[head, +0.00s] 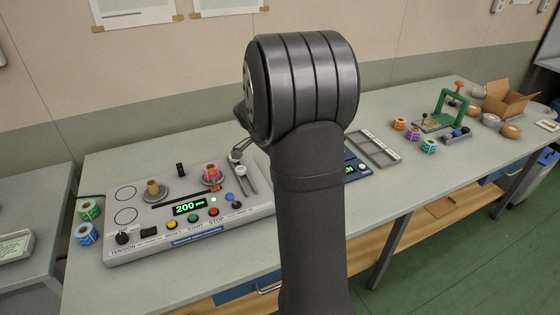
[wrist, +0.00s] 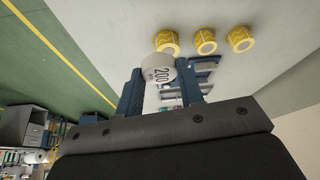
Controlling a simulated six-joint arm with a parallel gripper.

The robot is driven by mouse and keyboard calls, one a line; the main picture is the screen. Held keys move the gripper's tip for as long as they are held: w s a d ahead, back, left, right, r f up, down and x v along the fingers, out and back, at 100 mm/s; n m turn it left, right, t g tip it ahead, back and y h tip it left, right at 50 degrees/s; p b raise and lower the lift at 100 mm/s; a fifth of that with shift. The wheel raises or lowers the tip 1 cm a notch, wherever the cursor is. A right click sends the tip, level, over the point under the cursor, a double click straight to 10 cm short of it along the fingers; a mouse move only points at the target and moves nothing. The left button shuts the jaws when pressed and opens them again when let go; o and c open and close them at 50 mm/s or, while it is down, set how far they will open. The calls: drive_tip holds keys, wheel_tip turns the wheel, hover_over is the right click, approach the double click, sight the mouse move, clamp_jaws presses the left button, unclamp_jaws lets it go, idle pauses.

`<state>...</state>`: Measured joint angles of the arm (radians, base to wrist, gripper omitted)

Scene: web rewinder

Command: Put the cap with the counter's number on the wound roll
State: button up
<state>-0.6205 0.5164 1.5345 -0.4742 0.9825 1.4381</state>
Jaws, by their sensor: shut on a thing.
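My gripper (wrist: 161,82) is shut on a white round cap (wrist: 160,69) marked 200, held between its two fingertips in the wrist view. In the head view my arm hides the gripper and the cap. The counter (head: 189,207) on the grey rewinder reads 200 pcs. A pink and orange roll (head: 211,171) sits on the right spindle of the rewinder and looks like the wound roll. A brown core (head: 153,187) stands on the left spindle.
Green (head: 89,209) and blue (head: 86,234) rolls lie left of the rewinder (head: 122,255). Three yellow rolls (wrist: 204,42) stand beyond the cap in the wrist view. A grey compartment tray (head: 374,149), small rolls, a green press (head: 442,108) and an open carton (head: 507,99) are at right.

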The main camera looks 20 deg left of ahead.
drive_tip(key=shift+s+a+f+n+y, duration=0.2)
drive_tip(key=shift+a+f+n+y, duration=0.6)
drive_tip(key=shift+a+n, duration=2.4)
drive_tip(key=shift+s+a+f+n+y, duration=0.15)
drive_tip(key=shift+a+f+n+y, duration=0.65)
drive_tip(key=shift+a, duration=4.25)
drive_tip(key=shift+s+a+f+n+y, duration=0.25)
drive_tip(key=shift+a+n+y, duration=0.85)
drive_tip(key=shift+a+n, duration=2.3)
drive_tip(key=shift+a+f+m, duration=0.35)
drive_tip(key=shift+f, duration=0.35)
drive_tip(key=shift+a+f+m, duration=0.35)
drive_tip(key=shift+f, duration=0.3)
drive_tip(key=o, duration=1.3)
drive_tip(key=shift+r, duration=0.1)
drive_tip(key=shift+r, duration=3.7)
drive_tip(key=shift+f, duration=3.75)
